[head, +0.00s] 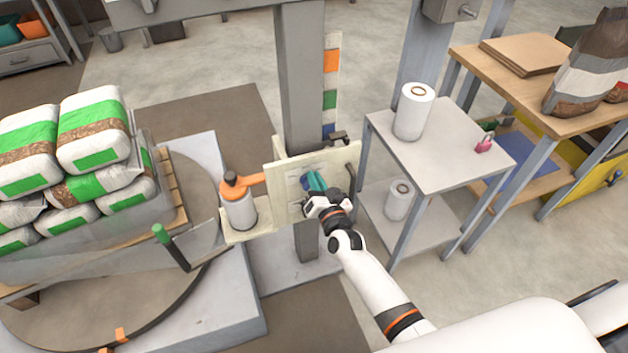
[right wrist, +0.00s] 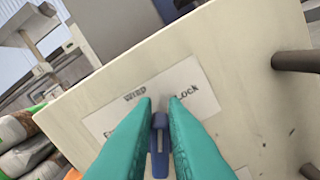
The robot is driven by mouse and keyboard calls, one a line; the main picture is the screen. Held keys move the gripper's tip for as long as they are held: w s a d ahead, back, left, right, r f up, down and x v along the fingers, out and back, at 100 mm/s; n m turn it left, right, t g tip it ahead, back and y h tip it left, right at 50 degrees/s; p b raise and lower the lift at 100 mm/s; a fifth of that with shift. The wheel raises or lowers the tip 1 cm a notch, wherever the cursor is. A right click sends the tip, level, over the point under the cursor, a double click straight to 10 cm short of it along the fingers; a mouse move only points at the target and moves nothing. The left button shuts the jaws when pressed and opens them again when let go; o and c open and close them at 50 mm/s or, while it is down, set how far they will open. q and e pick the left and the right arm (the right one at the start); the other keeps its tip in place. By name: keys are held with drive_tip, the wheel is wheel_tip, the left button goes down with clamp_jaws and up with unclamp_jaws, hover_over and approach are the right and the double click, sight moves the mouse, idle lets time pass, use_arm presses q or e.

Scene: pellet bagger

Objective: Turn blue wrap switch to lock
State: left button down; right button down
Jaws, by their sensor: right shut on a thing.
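The blue wrap switch (right wrist: 158,148) is a small lever on a pale panel (right wrist: 235,60). In the right wrist view it stands between the two teal fingers of my right gripper (right wrist: 160,110), which is shut on it. A white label (right wrist: 115,118) above it reads WRAP, with LOCK on the right; the left word is mostly hidden. The lever is upright in this view while the label is tilted, so it seems to lean towards the LOCK side. In the head view the panel (head: 285,172) is on a grey post, with my right gripper (head: 314,182) at its front. My left gripper is out of view.
Dark handles (right wrist: 298,61) stick out on the panel's right. A grey table (head: 440,140) with a white roll (head: 413,112) is to the right. Stacked bags (head: 92,137) are at left.

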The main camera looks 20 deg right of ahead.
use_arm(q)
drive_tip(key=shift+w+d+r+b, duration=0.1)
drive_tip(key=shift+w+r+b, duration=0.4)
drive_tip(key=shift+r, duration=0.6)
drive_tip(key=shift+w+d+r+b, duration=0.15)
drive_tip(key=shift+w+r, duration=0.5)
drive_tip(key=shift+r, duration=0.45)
use_arm(e)
drive_tip(key=shift+s+d+f+m, duration=0.1)
drive_tip(key=shift+f+m, duration=0.25)
drive_tip(key=shift+m, duration=0.6)
drive_tip(key=shift+s+a+f+m, duration=0.1)
drive_tip(key=shift+f+m, duration=0.2)
drive_tip(key=shift+m, duration=0.7)
drive_tip(key=shift+d+f+m, duration=0.1)
drive_tip(key=shift+f+m, duration=0.25)
drive_tip(key=shift+m, duration=0.6)
drive_tip(key=c, duration=1.5)
unclamp_jaws()
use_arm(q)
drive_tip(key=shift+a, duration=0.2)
use_arm(e)
drive_tip(key=shift+o, duration=0.2)
drive_tip(key=shift+w+r, duration=0.1)
drive_tip(key=shift+r, duration=0.15)
